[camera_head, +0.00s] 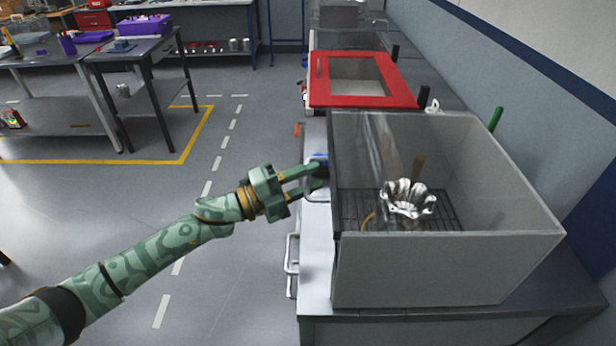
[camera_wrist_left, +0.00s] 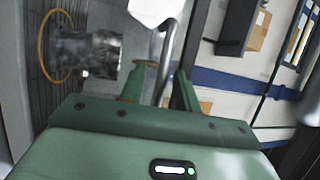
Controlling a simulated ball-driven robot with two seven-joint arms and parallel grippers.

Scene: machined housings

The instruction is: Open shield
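The shield is the clear front panel (camera_head: 362,150) of a grey box-like enclosure (camera_head: 450,268) on the right-hand bench. A silver bar handle (camera_head: 313,194) stands at its left side, partly hidden by my left gripper (camera_head: 318,178). In the left wrist view the bar (camera_wrist_left: 167,58) runs between the two green fingers (camera_wrist_left: 160,92). The fingers are apart, with gaps beside the bar; I cannot tell if either touches it. A shiny, fluted metal housing (camera_head: 408,199) sits inside on a dark grate and also shows in the wrist view (camera_wrist_left: 88,54). My right gripper is not in view.
A red-framed cover (camera_head: 400,82) lies behind the enclosure along the same bench. The bench's drawer handles (camera_head: 292,255) stick out on the left side. Open floor (camera_head: 235,160) lies left of the bench. Tables with purple bins (camera_head: 145,25) stand at the back left.

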